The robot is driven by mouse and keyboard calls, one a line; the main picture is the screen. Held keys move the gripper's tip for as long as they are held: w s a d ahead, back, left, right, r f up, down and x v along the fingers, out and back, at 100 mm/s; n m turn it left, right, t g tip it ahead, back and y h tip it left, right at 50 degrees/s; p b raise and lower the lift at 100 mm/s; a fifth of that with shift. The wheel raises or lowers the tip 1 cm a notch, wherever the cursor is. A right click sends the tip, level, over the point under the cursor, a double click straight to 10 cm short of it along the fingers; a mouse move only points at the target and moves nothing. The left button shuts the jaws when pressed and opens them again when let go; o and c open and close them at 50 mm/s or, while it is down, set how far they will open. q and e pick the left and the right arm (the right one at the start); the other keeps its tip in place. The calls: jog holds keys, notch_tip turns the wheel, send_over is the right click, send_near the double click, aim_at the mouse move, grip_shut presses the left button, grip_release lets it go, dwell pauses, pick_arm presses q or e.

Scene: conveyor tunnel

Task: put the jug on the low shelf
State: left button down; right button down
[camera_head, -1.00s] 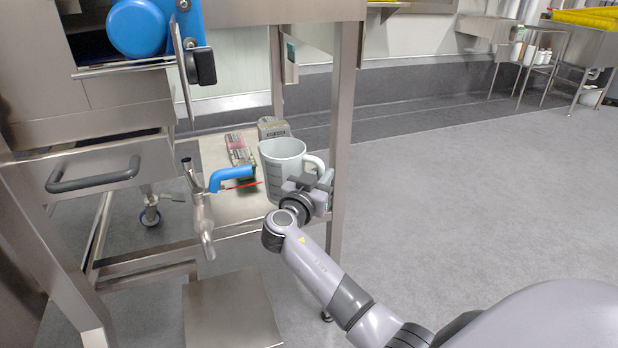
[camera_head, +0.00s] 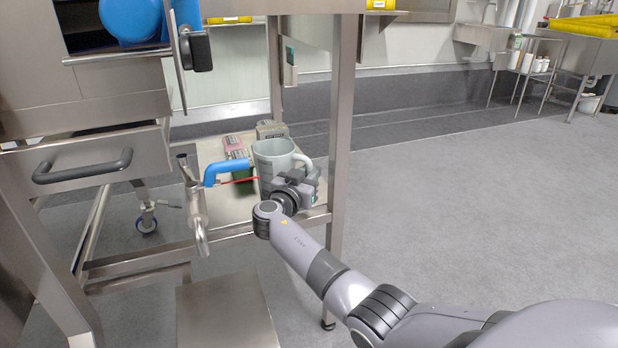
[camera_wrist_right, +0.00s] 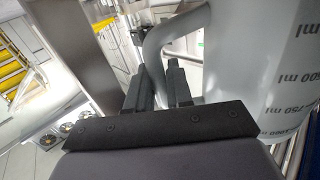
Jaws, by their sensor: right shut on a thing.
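The jug (camera_head: 268,158) is a pale grey measuring jug, upright at the right part of the low shelf (camera_head: 232,208). My left gripper is not in view.
Boxes (camera_head: 238,157) and a grey block (camera_head: 271,130) stand on the shelf behind the jug. A steel leg (camera_head: 340,130) stands right of the jug. Floor to the right is clear.

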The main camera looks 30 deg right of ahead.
jog(key=shift+r, duration=0.2)
jog(key=shift+f+b, duration=0.3)
jog(key=c, duration=1)
grip_release()
pick_arm(q)
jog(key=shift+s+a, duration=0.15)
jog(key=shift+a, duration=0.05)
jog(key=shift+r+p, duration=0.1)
jog(key=shift+p, duration=0.2)
pick_arm(e)
jog(key=shift+r, duration=0.15)
jog(key=shift+r, duration=0.15)
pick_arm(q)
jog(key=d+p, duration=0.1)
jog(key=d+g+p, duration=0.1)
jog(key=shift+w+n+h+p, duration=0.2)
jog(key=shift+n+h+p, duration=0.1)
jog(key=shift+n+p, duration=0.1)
pick_arm(e)
jog(key=v, duration=1.2)
